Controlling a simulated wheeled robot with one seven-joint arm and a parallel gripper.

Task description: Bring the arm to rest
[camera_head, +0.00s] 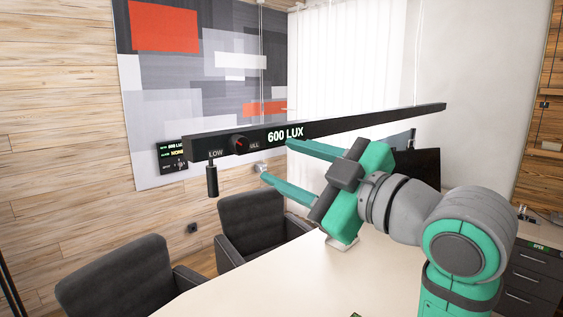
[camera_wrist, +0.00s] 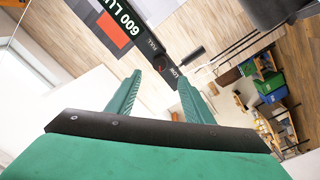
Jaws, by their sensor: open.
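My arm is raised over the table in the head view, and my gripper (camera_head: 274,160) is at its left end. Its two green fingers are spread apart with nothing between them. In the wrist view the open fingers (camera_wrist: 160,80) point toward a black hanging lamp bar with a dial. In the head view the lamp bar (camera_head: 360,124) reads "600 LUX" and has a dial (camera_head: 239,142) between "LOW" and "FULL". The fingertips are close to the bar; I cannot tell whether they touch it.
A pale table (camera_head: 300,280) lies below my arm. Two dark chairs (camera_head: 130,280) (camera_head: 255,225) stand at its left side. A black handle (camera_head: 212,180) hangs from the bar's left end. A dark monitor (camera_head: 419,166) is behind my gripper. Drawers (camera_head: 533,270) stand at the right.

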